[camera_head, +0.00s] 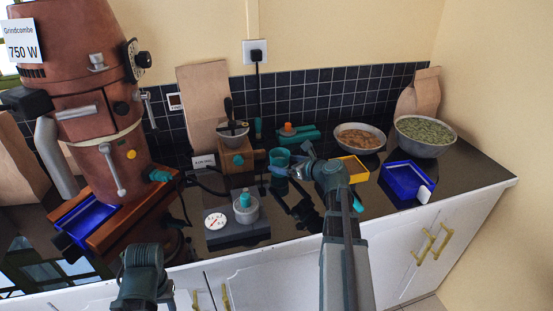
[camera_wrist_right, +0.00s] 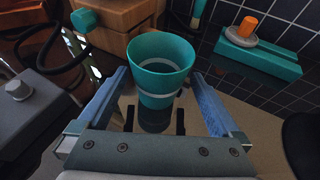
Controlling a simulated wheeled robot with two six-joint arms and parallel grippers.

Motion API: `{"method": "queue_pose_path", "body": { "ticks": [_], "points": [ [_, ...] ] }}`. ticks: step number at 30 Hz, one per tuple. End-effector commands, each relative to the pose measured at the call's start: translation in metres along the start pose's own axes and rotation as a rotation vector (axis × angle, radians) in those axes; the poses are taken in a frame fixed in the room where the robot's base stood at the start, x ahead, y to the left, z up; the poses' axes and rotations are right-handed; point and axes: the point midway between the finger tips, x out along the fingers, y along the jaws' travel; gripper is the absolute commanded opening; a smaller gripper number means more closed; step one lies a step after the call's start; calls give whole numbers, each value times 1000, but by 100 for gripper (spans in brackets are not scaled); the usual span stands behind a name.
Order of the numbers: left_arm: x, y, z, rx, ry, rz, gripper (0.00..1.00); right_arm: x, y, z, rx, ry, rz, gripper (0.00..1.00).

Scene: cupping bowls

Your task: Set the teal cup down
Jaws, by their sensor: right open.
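The teal cup (camera_head: 281,156) stands upright, as far as I can tell, on the dark glossy counter, beside the wooden box. In the right wrist view the teal cup (camera_wrist_right: 160,62) shows its open mouth and pale bands, with a dark reflection below its base. My right gripper (camera_head: 287,168) reaches it from the front right. In the wrist view the blue fingers of my right gripper (camera_wrist_right: 158,80) are spread, one on either side of the cup, with gaps showing. Part of my left arm shows at the bottom left in the head view, but its gripper does not.
A grey scale (camera_head: 233,230) with a dial lies front left of the cup. A wooden grinder box (camera_head: 237,163) stands to its left, and a teal tool (camera_head: 292,134) lies behind. A yellow tray (camera_head: 355,168), a blue tray (camera_head: 401,180) and two filled bowls are to the right.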

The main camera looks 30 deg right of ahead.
Motion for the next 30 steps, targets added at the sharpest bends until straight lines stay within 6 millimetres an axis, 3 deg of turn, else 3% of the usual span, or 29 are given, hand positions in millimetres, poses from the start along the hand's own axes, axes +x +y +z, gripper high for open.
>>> {"method": "queue_pose_path", "body": {
  "ticks": [1,6,12,30],
  "points": [
    [-8,-1,0,0,0,0,50,-15,2,3,0,0,-2,100],
    [-17,-2,1,0,0,0,50,-43,1,2,1,-1,-2,100],
    [-22,-2,1,0,0,0,50,-60,0,1,0,0,-1,100],
    [-22,-2,1,0,0,0,50,-63,0,0,0,0,1,100]
  ]
}}
